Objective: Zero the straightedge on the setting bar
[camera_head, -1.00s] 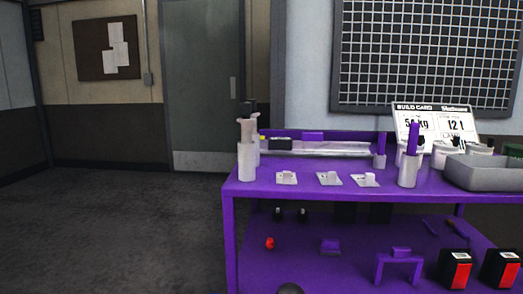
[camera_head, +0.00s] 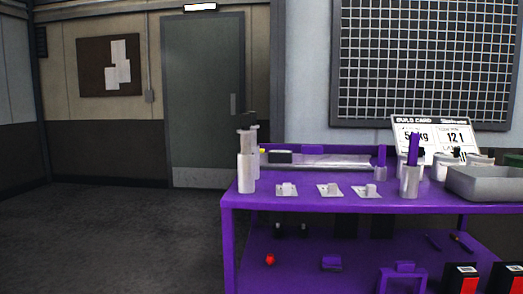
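A long pale metal bar (camera_head: 345,162) lies along the back of the purple bench top. It may be the setting bar or the straightedge; I cannot tell which at this size. A dark block with a pale lower part (camera_head: 280,157) sits at the bar's left end, with a small yellow spot beside it. My gripper is not in view.
Open floor (camera_head: 110,235) lies left.

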